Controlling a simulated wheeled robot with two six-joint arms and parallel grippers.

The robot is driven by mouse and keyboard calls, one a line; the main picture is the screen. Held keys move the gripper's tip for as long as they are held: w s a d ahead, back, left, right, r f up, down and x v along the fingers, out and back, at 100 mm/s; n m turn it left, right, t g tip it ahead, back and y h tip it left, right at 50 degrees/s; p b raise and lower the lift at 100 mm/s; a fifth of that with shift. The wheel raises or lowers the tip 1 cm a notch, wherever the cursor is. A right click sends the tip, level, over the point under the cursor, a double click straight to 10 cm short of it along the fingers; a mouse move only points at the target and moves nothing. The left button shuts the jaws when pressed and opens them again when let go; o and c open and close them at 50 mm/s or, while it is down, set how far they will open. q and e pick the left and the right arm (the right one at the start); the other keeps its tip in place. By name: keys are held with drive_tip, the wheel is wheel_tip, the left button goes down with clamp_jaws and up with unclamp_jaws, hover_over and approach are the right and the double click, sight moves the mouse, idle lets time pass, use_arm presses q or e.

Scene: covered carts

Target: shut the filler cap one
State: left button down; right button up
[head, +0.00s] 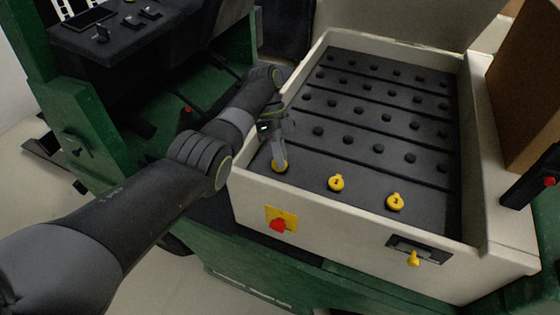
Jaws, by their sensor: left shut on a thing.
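Three yellow filler caps stand in a row near the front of the dark battery top. Filler cap one (279,168), the leftmost, is mostly covered by my gripper; only its yellow edge shows. My left gripper (279,158) points down and is shut on this cap. How far the cap is turned or whether it sits flush cannot be told. The second cap (336,183) and the third cap (396,202) are clear to its right, each with a dark number on top. My right gripper is not in view.
The battery (375,120) has several rows of black plugs inside a pale open bay (345,215). A red knob on a yellow plate (281,220) and a yellow key switch (413,258) are on the front wall. A brown panel (525,85) stands at right.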

use_arm(q)
drive_tip(key=shift+w, duration=0.1)
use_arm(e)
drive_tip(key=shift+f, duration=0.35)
use_arm(q)
drive_tip(key=c, duration=1.5)
unclamp_jaws()
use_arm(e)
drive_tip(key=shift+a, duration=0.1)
use_arm(q)
drive_tip(key=shift+r, duration=0.1)
